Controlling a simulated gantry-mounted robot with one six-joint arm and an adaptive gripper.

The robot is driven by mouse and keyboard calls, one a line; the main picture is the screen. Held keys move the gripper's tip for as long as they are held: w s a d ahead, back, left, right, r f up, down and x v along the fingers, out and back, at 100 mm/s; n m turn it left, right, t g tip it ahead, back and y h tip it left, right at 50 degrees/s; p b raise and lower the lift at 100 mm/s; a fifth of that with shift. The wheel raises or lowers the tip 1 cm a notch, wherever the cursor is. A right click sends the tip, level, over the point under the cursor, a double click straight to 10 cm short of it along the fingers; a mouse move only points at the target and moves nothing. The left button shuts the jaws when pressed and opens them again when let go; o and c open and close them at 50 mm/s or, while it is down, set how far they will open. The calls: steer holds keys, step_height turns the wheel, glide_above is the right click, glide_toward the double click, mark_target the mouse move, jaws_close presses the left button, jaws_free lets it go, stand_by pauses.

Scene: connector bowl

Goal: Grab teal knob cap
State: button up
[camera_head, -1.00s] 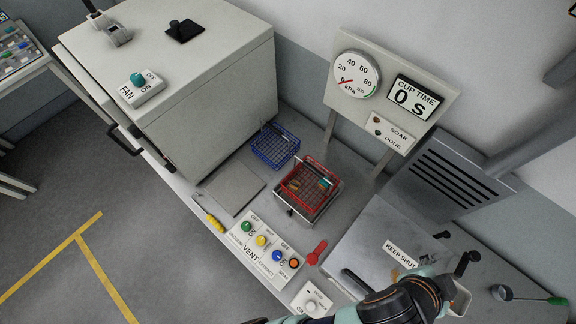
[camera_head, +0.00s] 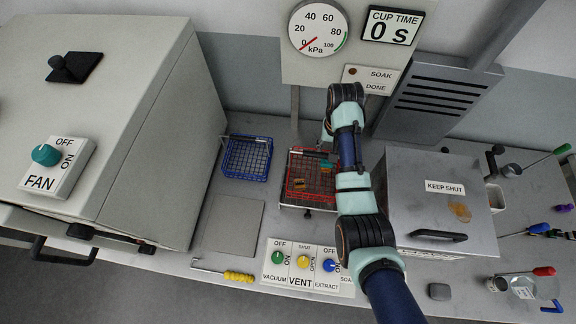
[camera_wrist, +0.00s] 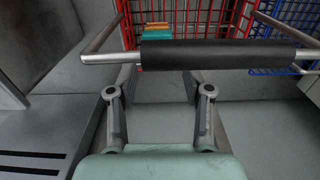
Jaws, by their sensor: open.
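A teal round knob (camera_head: 46,155) sits on the FAN switch plate at the left of the head view. A small teal piece (camera_head: 326,164) also lies in the red wire basket (camera_head: 294,180). In the wrist view the teal piece (camera_wrist: 157,36) shows beside an orange one, partly behind the basket's black handle grip (camera_wrist: 215,55). I cannot tell from their shape which is the knob cap. My gripper (camera_wrist: 160,82) is open, its fingers apart and empty, near the red basket. The handle grip crosses the view at its fingertips. In the head view my gripper (camera_head: 327,132) is partly hidden by my arm.
A blue wire basket (camera_head: 247,158) stands left of the red one. A flat grey plate (camera_head: 228,226) lies in front of it. A metal box marked KEEP SHUT (camera_head: 440,215) stands to the right. The VENT panel (camera_head: 301,282) is at the front edge.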

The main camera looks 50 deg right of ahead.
steer(key=shift+s+f, duration=0.1)
step_height(320, 180, down, 2)
steer(key=shift+s+d+f, duration=0.1)
steer(key=shift+s, duration=0.05)
steer(key=shift+d+f+b, duration=0.1)
steer(key=shift+f+b, duration=0.45)
steer(key=shift+f, duration=2.15)
steer(key=c, duration=0.4)
